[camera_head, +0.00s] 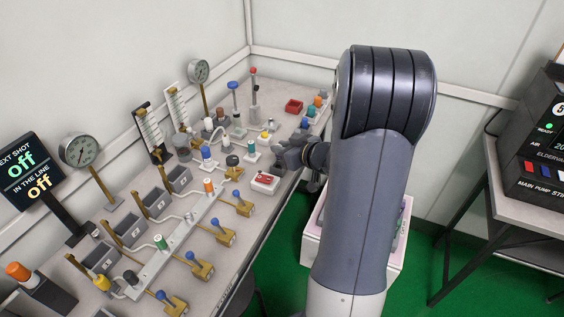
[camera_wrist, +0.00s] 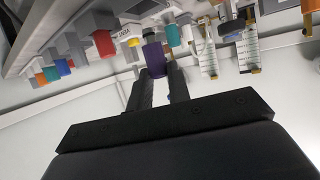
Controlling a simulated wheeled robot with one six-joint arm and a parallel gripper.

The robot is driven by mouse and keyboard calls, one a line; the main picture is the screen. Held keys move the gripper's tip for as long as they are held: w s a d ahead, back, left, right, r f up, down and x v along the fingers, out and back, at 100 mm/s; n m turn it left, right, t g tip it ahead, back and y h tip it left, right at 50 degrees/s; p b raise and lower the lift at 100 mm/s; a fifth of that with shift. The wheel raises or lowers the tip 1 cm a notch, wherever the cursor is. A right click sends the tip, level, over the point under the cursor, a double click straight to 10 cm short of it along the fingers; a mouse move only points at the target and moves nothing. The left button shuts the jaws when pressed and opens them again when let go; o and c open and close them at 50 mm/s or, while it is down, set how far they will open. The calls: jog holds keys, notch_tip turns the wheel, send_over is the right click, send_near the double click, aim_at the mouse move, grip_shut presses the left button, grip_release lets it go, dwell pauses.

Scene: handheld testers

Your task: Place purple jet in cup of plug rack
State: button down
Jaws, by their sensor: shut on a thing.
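The purple jet (camera_wrist: 154,58) is between my gripper's fingers (camera_wrist: 158,80) in the wrist view, which looks tilted and upside down. My gripper is shut on it. In the head view my gripper (camera_head: 287,152) is over the right edge of the bench, and I cannot make out the jet there. A row of orange (camera_head: 317,101), teal (camera_head: 311,111) and blue (camera_head: 304,122) plugs stands at the bench's far right end, perhaps in the plug rack. The same colours show at the left of the wrist view (camera_wrist: 50,73). I cannot tell which cup is empty.
A white block with a red top (camera_head: 264,182) lies near my gripper. Gauges (camera_head: 80,150), valves and coloured plugs crowd the bench (camera_head: 246,228). A pale box (camera_head: 318,240) stands on the green floor below.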

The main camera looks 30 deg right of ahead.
jog(key=shift+f+b, duration=0.55)
jog(key=shift+f, duration=1.3)
jog(key=shift+f, duration=0.1)
jog(key=shift+f, duration=0.15)
jog(key=c, duration=1.3)
grip_release()
jog(key=shift+r, duration=0.3)
jog(key=p+v, duration=0.2)
jog(key=v, duration=1)
jog(key=shift+f, duration=0.1)
